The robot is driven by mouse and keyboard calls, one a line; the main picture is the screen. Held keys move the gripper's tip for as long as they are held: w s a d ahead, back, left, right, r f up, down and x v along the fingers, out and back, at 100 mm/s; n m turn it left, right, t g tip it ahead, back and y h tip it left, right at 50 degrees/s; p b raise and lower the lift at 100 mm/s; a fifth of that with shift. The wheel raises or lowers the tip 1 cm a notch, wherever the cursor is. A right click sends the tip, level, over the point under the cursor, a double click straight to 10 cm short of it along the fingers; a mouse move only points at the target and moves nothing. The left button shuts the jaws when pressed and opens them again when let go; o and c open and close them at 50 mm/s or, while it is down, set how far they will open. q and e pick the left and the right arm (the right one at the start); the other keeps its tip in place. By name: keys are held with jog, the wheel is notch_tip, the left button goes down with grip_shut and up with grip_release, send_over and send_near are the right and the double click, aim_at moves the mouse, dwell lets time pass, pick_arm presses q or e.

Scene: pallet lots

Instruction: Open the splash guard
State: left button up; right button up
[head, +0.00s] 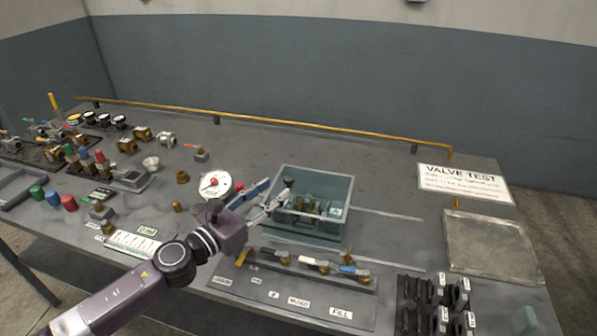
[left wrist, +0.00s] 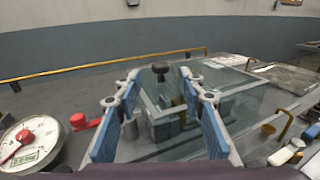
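The splash guard (head: 335,190) is a clear, greenish box standing around brass fittings on the bench. It also shows in the left wrist view (left wrist: 235,105). A dark round knob (head: 288,181) stands at its left end; in the left wrist view the knob (left wrist: 160,70) appears between the fingertips. My left gripper (head: 276,194) is open at the guard's left end, and its blue-padded fingers (left wrist: 160,88) spread to either side of the knob. I cannot tell whether they touch it. My right gripper is not in view.
Two pale rails (head: 380,213) run right from the guard. A red-needle gauge (head: 215,185) sits left of it, and a row of handled valves (head: 310,262) in front. A yellow rail (head: 270,121) lines the bench's back. A flat tray (head: 490,245) lies right. Fittings crowd the left.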

aim_at(285, 181)
pick_arm(q)
jog(key=shift+w+d+r, duration=0.1)
jog(key=shift+d+r, duration=0.05)
jog(key=shift+r, duration=0.05)
jog(key=x, duration=0.3)
jog(key=shift+w+d+r+p, duration=0.1)
jog(key=shift+w+d+p, duration=0.15)
jog(key=shift+d+p, duration=0.1)
jog(key=shift+x, duration=1.05)
jog(key=shift+w, duration=0.2)
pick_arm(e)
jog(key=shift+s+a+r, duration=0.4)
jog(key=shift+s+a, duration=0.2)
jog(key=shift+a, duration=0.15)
pick_arm(q)
jog(key=shift+c, duration=0.4)
grip_shut()
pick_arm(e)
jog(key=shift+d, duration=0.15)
